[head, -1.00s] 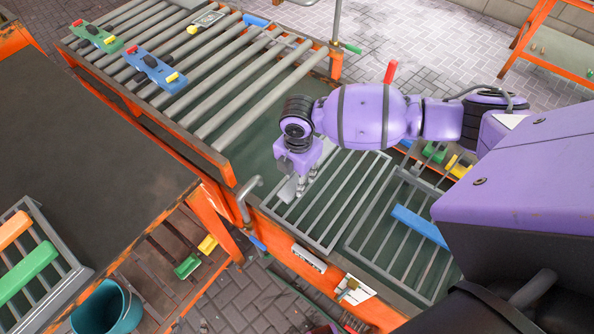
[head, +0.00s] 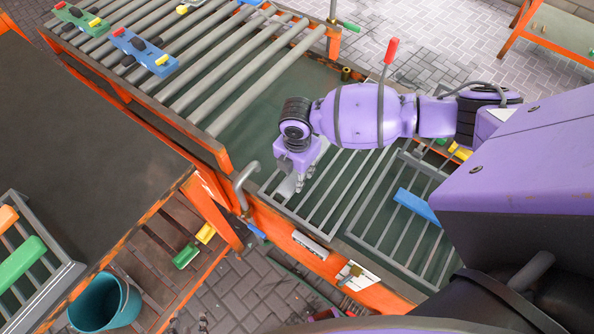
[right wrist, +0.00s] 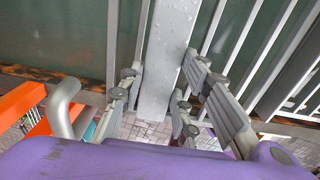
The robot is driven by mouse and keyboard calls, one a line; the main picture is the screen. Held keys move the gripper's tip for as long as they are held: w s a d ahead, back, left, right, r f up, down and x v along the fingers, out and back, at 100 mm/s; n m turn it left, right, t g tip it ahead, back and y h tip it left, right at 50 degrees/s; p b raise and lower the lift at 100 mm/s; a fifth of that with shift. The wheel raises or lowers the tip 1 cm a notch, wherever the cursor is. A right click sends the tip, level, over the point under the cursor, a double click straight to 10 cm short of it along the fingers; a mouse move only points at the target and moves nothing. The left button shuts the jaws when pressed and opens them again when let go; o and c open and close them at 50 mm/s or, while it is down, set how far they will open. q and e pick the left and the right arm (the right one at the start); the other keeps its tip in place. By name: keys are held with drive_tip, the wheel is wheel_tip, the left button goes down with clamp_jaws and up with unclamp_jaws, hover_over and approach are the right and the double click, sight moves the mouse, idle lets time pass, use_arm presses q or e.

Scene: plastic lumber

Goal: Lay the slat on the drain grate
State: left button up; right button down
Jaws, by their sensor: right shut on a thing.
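The slat (right wrist: 166,70) is pale grey with wet-looking spots and runs lengthwise between my right gripper's fingers in the right wrist view. In the head view, a small part of the slat (head: 287,187) shows beside the fingers. My right gripper (head: 306,184) points down, shut on the slat, at the left end of the grey barred grate (head: 348,190). I cannot tell whether the slat touches the bars. The purple right arm hides part of the grate.
A grey hook-shaped handle (head: 246,177) stands just left of the grate. A second barred rack with a blue piece (head: 416,205) lies to the right. Rollers (head: 230,75) carry toy-like blocks behind. A teal bucket (head: 104,302) stands at lower left.

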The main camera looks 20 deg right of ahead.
use_arm(q)
drive_tip(key=shift+s+d+f, duration=0.1)
drive_tip(key=shift+s+f, duration=0.3)
drive_tip(key=shift+f, duration=0.05)
use_arm(e)
drive_tip(key=shift+f, duration=0.75)
drive_tip(key=c, duration=1.2)
unclamp_jaws()
use_arm(q)
drive_tip(key=shift+w, duration=0.15)
use_arm(e)
drive_tip(key=shift+r, duration=0.1)
wheel_tip(320, 180, up, 12)
use_arm(q)
drive_tip(key=shift+r, duration=0.1)
use_arm(e)
drive_tip(key=shift+s, duration=0.1)
